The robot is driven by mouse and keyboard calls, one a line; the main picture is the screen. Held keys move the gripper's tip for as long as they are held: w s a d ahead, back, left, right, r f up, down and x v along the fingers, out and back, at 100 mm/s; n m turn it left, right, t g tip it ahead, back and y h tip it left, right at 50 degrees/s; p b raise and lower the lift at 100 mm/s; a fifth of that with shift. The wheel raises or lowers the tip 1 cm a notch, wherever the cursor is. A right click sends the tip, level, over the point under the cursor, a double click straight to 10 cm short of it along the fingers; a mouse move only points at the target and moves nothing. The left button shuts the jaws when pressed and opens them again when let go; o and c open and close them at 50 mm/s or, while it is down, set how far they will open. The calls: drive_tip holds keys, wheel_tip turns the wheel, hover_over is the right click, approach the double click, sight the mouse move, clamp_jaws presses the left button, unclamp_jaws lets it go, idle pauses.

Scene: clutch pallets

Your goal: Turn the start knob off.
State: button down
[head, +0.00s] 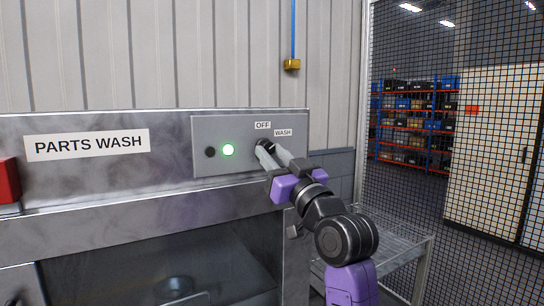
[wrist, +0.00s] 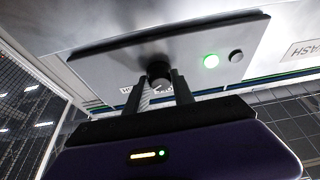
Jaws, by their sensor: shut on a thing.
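The start knob (wrist: 159,72) is a small black knob on the grey control panel (head: 204,133) of the parts wash machine. OFF (head: 262,125) and WASH (head: 283,132) labels sit above it in the head view. A green lamp (head: 228,150) on the panel is lit, and it also glows in the wrist view (wrist: 211,61). My gripper (head: 267,149) reaches the panel from the right. In the wrist view its two fingers (wrist: 159,84) are shut on the knob, one on each side. The fingers partly hide the knob, so I cannot tell its pointer's direction.
A black button (head: 210,152) sits left of the lamp. A red box (head: 9,180) is at the machine's left edge. A metal side table (head: 400,240) stands below my arm on the right. A mesh fence (head: 410,190) rises behind it.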

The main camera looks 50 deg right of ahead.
drive_tip(key=n, duration=0.1)
drive_tip(key=n+y+b, duration=0.1)
drive_tip(key=n+b, duration=0.1)
drive_tip(key=shift+s+d+f+n+y, duration=0.1)
drive_tip(key=shift+d+f+n+y, duration=0.05)
drive_tip(key=shift+d+n+y, duration=0.15)
drive_tip(key=n+y+b, duration=0.1)
drive_tip(key=n, duration=0.1)
drive_tip(key=n+y+b, duration=0.1)
drive_tip(key=n+b, duration=0.1)
drive_tip(key=n, duration=0.1)
drive_tip(key=shift+y+b, duration=0.3)
drive_tip(key=n+y+b, duration=0.1)
drive_tip(key=n, duration=0.1)
drive_tip(key=n+g+y+b, duration=0.1)
drive_tip(key=n, duration=0.1)
drive_tip(key=n+y+b, duration=0.1)
drive_tip(key=n, duration=0.2)
drive_tip(key=shift+d+r, duration=0.1)
drive_tip(key=shift+r, duration=0.25)
drive_tip(key=shift+n, duration=0.3)
drive_tip(key=c, duration=1.1)
unclamp_jaws()
drive_tip(key=shift+b, duration=0.3)
